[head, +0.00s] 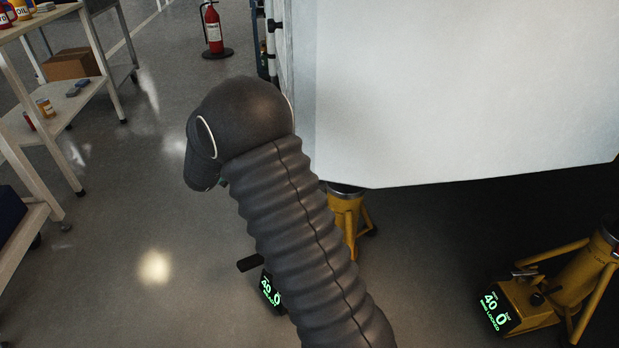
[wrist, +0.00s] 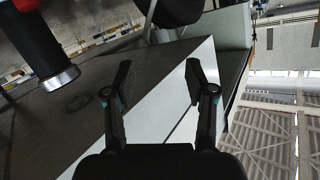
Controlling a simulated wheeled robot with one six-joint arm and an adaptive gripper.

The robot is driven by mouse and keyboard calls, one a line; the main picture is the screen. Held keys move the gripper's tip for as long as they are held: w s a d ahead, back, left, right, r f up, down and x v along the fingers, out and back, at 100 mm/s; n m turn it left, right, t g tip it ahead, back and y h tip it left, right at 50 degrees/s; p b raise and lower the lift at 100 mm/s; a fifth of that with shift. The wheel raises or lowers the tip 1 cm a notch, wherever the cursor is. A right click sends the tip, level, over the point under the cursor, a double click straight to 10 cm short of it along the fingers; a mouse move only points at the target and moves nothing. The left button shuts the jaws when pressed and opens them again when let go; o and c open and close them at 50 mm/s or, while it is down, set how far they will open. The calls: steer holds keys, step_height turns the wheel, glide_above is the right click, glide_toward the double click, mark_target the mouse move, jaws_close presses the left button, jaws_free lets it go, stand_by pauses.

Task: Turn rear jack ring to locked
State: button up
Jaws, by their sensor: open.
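Two yellow jacks stand under the white panel in the head view. One jack (head: 348,213) is partly hidden behind my arm, with its lit display (head: 269,290) showing 40 and 0; its lower text is cut off by my arm. The other jack (head: 575,280) stands at the right, its display (head: 497,308) showing 40, 0 and what looks like "RING LOCKED". I cannot tell which is the rear one, and the rings are not clearly visible. My gripper (wrist: 159,65) shows in the wrist view, open and empty, with nothing between the fingertips. It is not visible in the head view.
The large white panel (head: 470,90) overhangs both jacks. The floor between shelving and arm is clear. A dark cylinder with a metallic end (wrist: 60,82) is near my gripper, left in the wrist view.

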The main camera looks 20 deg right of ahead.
steer(key=s+d+f+m+g+h, duration=0.1)
steer(key=s+f+m+g+h, duration=0.2)
steer(key=f, duration=0.4)
steer(key=s+f+g+h, duration=0.3)
steer(key=s+f+g, duration=0.2)
steer(key=f, duration=0.1)
steer(key=d, duration=0.4)
steer(key=w+d, duration=0.1)
steer(key=d, duration=0.8)
steer(key=shift+w+d+b, duration=0.3)
steer(key=shift+d, duration=0.05)
jaws_close()
